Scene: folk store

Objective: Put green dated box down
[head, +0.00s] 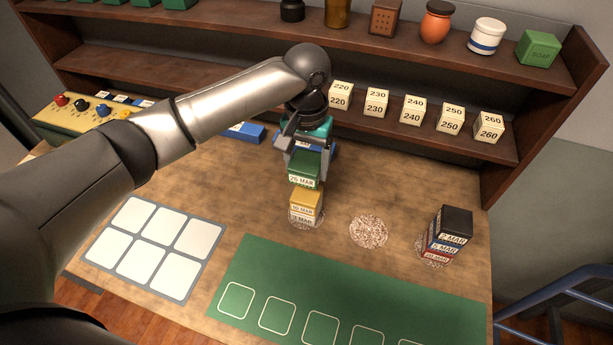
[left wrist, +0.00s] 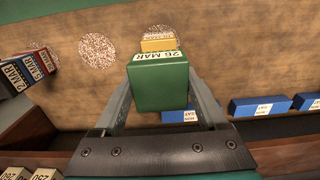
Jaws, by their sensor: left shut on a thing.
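My left gripper (head: 305,160) is shut on the green dated box (head: 304,171), labelled 26 MAR. The left wrist view shows the green box (left wrist: 160,84) between its two fingers. In the head view the green box appears just above a yellow box (head: 306,201), labelled 10 MAR; I cannot tell whether they touch. The yellow box tops a stack on a speckled round pad, with a box reading 3 MAR under it. A speckled round pad (head: 369,231) to the right is empty. My right gripper is not in view.
A stack of black (head: 456,220), blue and red dated boxes stands at the right. A green mat (head: 340,290) and a white-squared board (head: 158,247) lie in front. Numbered cream boxes (head: 412,110) line the shelf behind. Blue boxes (left wrist: 257,106) lie near the arm.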

